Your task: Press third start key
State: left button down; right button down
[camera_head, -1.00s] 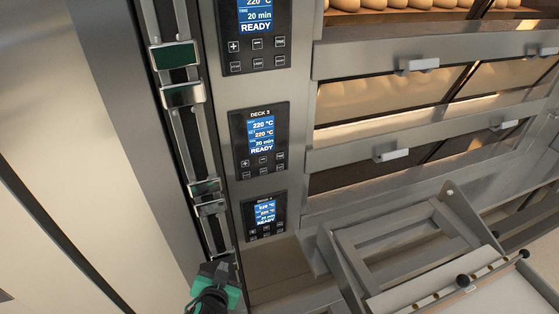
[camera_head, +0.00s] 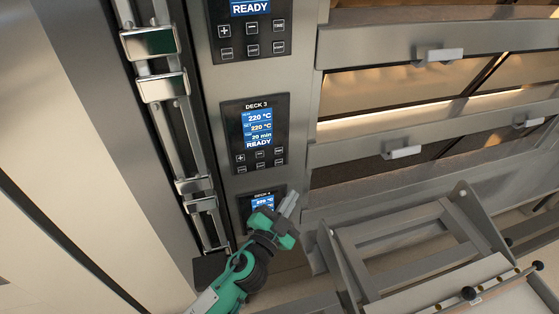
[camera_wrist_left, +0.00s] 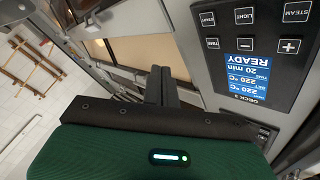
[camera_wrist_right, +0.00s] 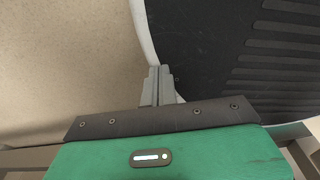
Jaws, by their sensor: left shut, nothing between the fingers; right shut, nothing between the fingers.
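The Deck 3 control panel (camera_head: 256,133) has a lit screen reading 220 °C, 20 min, READY, with two rows of keys below. Its START key (camera_head: 278,162) is at the bottom right. In the left wrist view the panel shows upside down at the right, with START (camera_wrist_left: 208,19) at its upper left corner. My left gripper (camera_head: 290,203) is shut and empty, below the Deck 3 panel and in front of the Deck 4 panel (camera_head: 262,196), covering its lower part. Its fingers (camera_wrist_left: 161,80) are apart from the START key. My right gripper (camera_wrist_right: 157,85) is shut and empty.
Another panel (camera_head: 250,30) is above Deck 3. Oven doors with handles (camera_head: 404,152) lie to the right. Chrome fittings (camera_head: 162,87) run down the left. A metal loader frame (camera_head: 350,280) stands at the lower right. A dark ribbed surface (camera_wrist_right: 240,70) shows beside my right gripper.

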aim_at(279, 162)
pick_arm(q)
jog(key=w+a, duration=0.2)
jog(key=w, duration=0.6)
jog(key=shift+w+a, duration=0.25)
jog(key=shift+a, duration=0.15)
pick_arm(e)
jog(key=shift+w, duration=0.15)
jog(key=shift+d, duration=0.2)
jog(key=shift+d, duration=0.5)
jog(key=shift+a, duration=0.1)
